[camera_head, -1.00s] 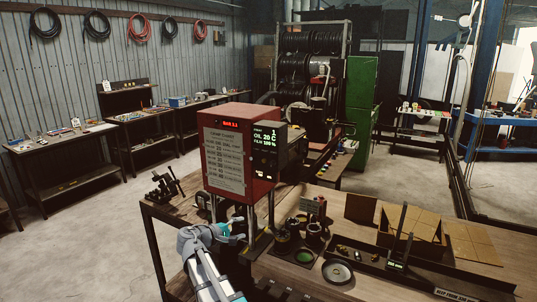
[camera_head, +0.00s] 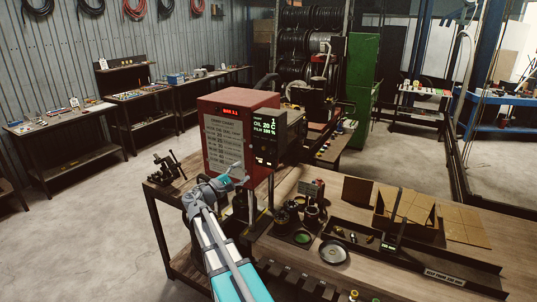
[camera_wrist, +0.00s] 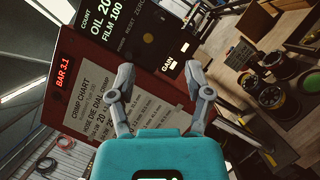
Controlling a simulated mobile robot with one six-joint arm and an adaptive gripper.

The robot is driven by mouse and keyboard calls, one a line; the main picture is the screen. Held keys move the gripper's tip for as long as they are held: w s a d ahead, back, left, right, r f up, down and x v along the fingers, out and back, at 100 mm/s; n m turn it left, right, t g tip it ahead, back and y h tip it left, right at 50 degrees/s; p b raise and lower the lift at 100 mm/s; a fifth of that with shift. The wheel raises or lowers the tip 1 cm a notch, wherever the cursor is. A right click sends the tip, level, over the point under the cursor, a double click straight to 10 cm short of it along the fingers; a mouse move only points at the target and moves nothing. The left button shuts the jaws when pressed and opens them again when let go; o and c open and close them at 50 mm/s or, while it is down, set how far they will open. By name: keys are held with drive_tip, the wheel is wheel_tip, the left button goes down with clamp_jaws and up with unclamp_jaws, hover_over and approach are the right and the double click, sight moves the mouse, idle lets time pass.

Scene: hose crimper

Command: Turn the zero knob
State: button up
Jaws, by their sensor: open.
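The red crimper box (camera_head: 268,185) stands on posts on the workbench, with a crimp chart (camera_head: 224,146) on its front. Its dark control panel (camera_head: 265,140) with a lit display is on the right face. In the wrist view the panel (camera_wrist: 135,25) carries the words RESET, ZERO and GAIN. A small dark round control (camera_wrist: 148,38) shows below the ZERO lettering; I cannot tell for sure that it is the zero knob. My gripper (camera_head: 232,174) is open and empty before the box's lower front. In the wrist view its fingertips (camera_wrist: 160,74) are spread below the panel, apparently not touching it.
Dies and round parts (camera_head: 300,218) stand on the workbench (camera_head: 290,262) right of the box. A small vise-like tool (camera_head: 166,168) is at the bench's left corner. A low dark tray (camera_head: 400,255) lies to the right. Floor is open on the left.

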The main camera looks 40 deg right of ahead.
sight(270, 152)
drive_tip(key=p+x, duration=0.3)
drive_tip(key=x, duration=1)
drive_tip(key=shift+w+d+r, duration=0.1)
drive_tip(key=shift+d, duration=0.25)
clamp_jaws()
drive_tip(key=shift+a, duration=0.35)
drive_tip(key=shift+d, duration=0.25)
